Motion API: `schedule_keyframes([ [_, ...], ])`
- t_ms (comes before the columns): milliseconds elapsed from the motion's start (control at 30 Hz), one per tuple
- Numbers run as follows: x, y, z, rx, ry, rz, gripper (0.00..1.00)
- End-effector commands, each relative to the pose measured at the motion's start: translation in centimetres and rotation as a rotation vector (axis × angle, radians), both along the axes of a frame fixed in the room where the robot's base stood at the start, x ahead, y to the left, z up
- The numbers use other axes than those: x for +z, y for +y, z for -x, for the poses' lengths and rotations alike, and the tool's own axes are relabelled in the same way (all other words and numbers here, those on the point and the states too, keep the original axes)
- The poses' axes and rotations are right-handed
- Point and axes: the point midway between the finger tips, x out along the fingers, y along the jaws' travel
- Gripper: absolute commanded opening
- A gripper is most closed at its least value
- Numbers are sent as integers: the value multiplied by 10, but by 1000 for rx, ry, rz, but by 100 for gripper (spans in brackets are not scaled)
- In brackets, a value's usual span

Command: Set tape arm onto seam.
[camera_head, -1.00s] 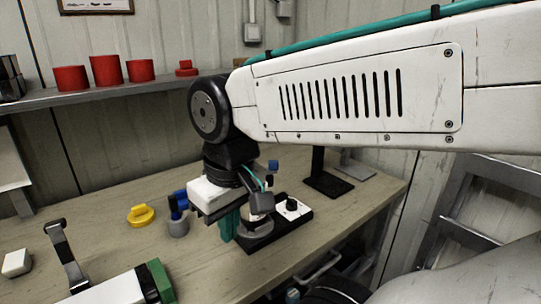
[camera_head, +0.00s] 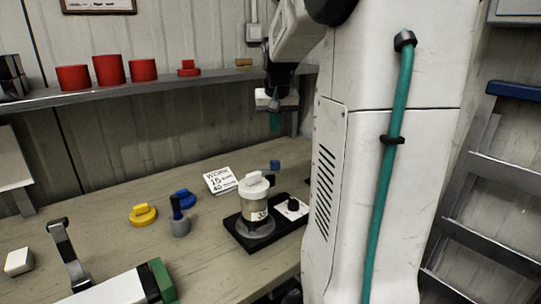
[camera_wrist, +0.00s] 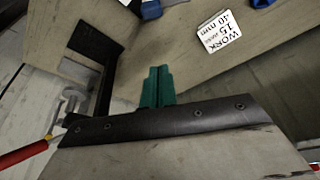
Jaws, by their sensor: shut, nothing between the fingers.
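A grey bent arm with a dark tip (camera_head: 59,240), which looks like the tape arm, stands raised at the left of the bench in the head view. A white cylinder (camera_head: 108,289) with a green end, probably the core liner, lies in front of it and is cut off by the lower edge. Its seam cannot be made out. My gripper (camera_head: 275,122) is high at the back, near the right end of the shelf, far from both. Its teal fingers (camera_wrist: 157,87) are together and empty in the wrist view.
A jar with a white lid (camera_head: 253,205) stands on a black base (camera_head: 240,231). The wall shelf (camera_head: 110,92) holds red cups.

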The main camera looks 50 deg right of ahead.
Motion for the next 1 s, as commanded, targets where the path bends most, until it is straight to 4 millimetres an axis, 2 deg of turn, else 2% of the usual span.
schedule_keyframes([
  [167,-3,0,-1,1,1,0,0],
  [267,-13,-2,-3,1,3,-3,0],
  [733,-98,-22,-24,1,5,-4,0],
  [1000,-94,2,1,1,0,0,0],
])
